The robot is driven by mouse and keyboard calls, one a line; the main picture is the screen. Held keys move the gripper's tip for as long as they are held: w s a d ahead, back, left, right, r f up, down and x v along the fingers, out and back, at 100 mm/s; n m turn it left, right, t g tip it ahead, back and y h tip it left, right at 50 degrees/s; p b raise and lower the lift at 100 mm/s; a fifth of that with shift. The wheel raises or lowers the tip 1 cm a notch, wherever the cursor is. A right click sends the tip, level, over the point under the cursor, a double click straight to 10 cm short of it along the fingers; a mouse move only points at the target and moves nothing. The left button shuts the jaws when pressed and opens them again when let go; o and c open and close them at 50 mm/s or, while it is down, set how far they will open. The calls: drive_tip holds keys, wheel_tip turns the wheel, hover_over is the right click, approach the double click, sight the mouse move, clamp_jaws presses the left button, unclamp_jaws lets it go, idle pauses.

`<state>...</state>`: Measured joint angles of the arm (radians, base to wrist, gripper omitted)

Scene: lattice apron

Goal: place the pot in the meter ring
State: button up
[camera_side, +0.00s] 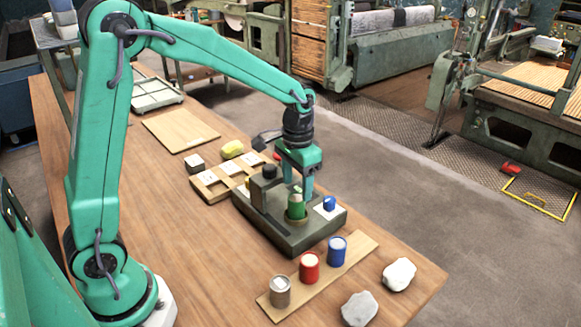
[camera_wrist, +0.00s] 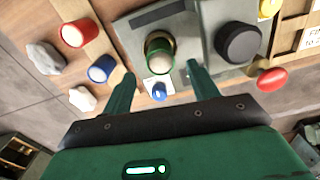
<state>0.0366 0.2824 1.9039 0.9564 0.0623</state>
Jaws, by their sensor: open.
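A green pot (camera_side: 297,201) with a pale top stands upright at the meter ring (camera_side: 296,214) on the dark grey-green meter block (camera_side: 272,231). In the wrist view the green pot (camera_wrist: 159,57) is near the top centre, and the ring appears around its base. How deep it sits is hard to tell. My gripper (camera_side: 299,187) is just above and around the pot, pointing down. In the wrist view my gripper's (camera_wrist: 160,73) two fingers are spread wide, one to each side of the pot, with gaps visible.
Grey (camera_side: 280,291), red (camera_side: 309,266) and blue (camera_side: 337,250) pots stand on a wooden strip nearby. A black knob (camera_wrist: 238,42) and a small blue piece (camera_side: 329,203) are on the meter block. Pale stones (camera_side: 399,274) lie at the table's front right.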

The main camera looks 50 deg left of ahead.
sight(295, 198)
wheel_tip(295, 198, up, 6)
drive_tip(key=shift+f, duration=0.25)
drive_tip(key=shift+s, duration=0.1)
idle(0.5)
drive_tip(key=s+r+t, duration=0.2)
drive_tip(key=s+r, duration=0.1)
drive_tip(key=s, duration=0.6)
drive_tip(key=s+a+r+n+t, duration=0.1)
drive_tip(key=s+r+t, duration=0.2)
drive_tip(key=s, duration=0.7)
drive_tip(key=shift+a+t, duration=0.25)
drive_tip(key=shift+t, duration=0.05)
